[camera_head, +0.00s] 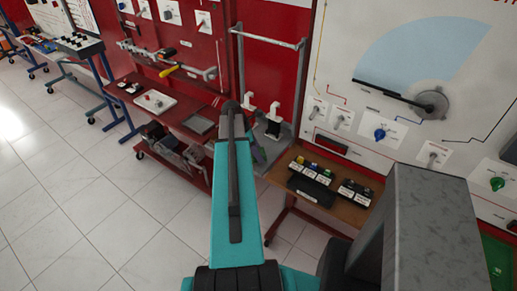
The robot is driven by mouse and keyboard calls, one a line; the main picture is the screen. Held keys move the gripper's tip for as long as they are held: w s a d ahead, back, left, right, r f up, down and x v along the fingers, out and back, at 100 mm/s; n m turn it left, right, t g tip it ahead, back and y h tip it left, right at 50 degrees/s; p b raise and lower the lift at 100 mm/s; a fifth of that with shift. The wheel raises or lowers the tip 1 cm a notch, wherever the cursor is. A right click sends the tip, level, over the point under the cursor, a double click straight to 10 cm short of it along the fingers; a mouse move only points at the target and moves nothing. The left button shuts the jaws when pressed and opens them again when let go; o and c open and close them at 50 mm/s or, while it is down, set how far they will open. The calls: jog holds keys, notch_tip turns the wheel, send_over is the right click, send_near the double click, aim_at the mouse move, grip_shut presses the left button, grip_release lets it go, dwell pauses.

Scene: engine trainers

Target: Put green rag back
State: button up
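I cannot make out a green rag for sure. A flat green thing (497,262) shows at the lower right edge, partly cut off by the frame. I cannot tell whether it is cloth or a panel. My turquoise arm rises from the bottom middle, with a dark joint at its upper end. My gripper is not in view, so its state and anything it holds are hidden.
A red cart (182,117) with tools stands left of my arm. A small brown table (283,175) with black boxes stands right of it, below a white trainer panel (385,130) with knobs. Blue-legged benches (85,75) stand farther left. The tiled floor (70,200) at left is clear.

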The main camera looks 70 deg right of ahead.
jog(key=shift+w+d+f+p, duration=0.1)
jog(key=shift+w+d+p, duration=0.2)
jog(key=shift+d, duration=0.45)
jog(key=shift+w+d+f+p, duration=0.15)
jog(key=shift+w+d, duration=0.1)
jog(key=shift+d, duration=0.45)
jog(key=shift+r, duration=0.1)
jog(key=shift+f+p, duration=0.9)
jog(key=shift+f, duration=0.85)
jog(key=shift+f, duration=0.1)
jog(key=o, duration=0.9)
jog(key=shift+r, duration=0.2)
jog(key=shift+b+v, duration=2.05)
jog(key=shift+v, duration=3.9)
